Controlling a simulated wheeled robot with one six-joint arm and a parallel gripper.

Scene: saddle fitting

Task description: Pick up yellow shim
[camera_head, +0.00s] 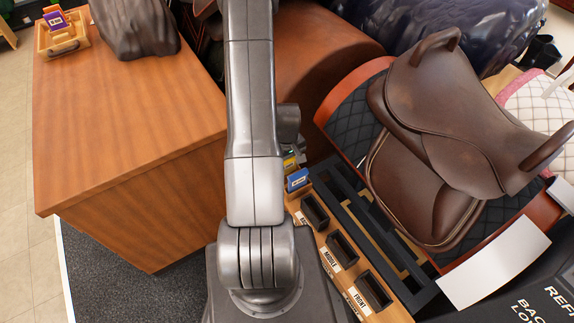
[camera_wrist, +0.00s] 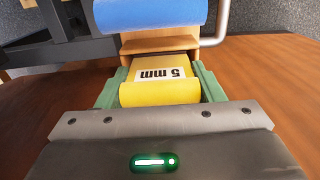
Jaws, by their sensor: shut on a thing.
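The yellow shim (camera_wrist: 160,93) with a "5 mm" label lies between the green-padded fingers of my gripper (camera_wrist: 160,86) in the wrist view. The fingers are shut on its two sides. A light wooden holder (camera_wrist: 160,44) is right behind it, and I cannot tell whether the shim still touches it. A blue rounded shim (camera_wrist: 150,14) is just beyond, at the top. In the head view a bit of yellow (camera_head: 289,163) shows beside my arm, next to the blue shim (camera_head: 298,180). My arm hides my gripper there.
A wooden board (camera_head: 392,301) carries several dark labelled slots (camera_head: 342,249). A dark frame (camera_head: 372,215) and a brown saddle (camera_head: 440,130) stand to the right.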

